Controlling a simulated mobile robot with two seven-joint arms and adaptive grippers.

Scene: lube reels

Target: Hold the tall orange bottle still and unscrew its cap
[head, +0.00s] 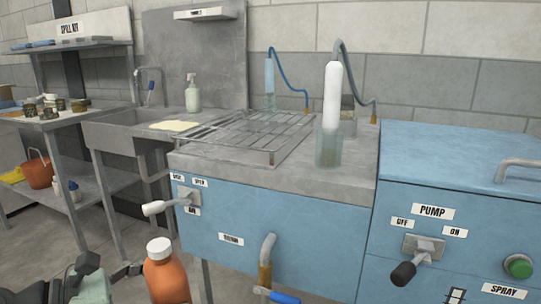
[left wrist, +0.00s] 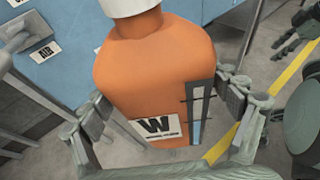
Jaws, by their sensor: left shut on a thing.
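The tall orange bottle (head: 167,281) with its white cap (head: 159,249) stands upright at the bottom of the head view, its lower part cut off. In the left wrist view the bottle (left wrist: 155,65) fills the middle, with a white label marked W, and the white cap (left wrist: 130,6) is on its neck. My left gripper (left wrist: 165,112) is shut on the bottle's body, one finger on each side. In the head view part of it shows left of the bottle. A dark jointed part, seemingly my right gripper (left wrist: 294,34), is at the upper right of the left wrist view, apart from the bottle.
A blue cabinet with a drain rack (head: 250,132), a white lever (head: 160,207) and a drain pipe (head: 267,255) stands just behind the bottle. A blue pump unit (head: 450,160) is at right. A sink (head: 130,125) and shelf table are at left.

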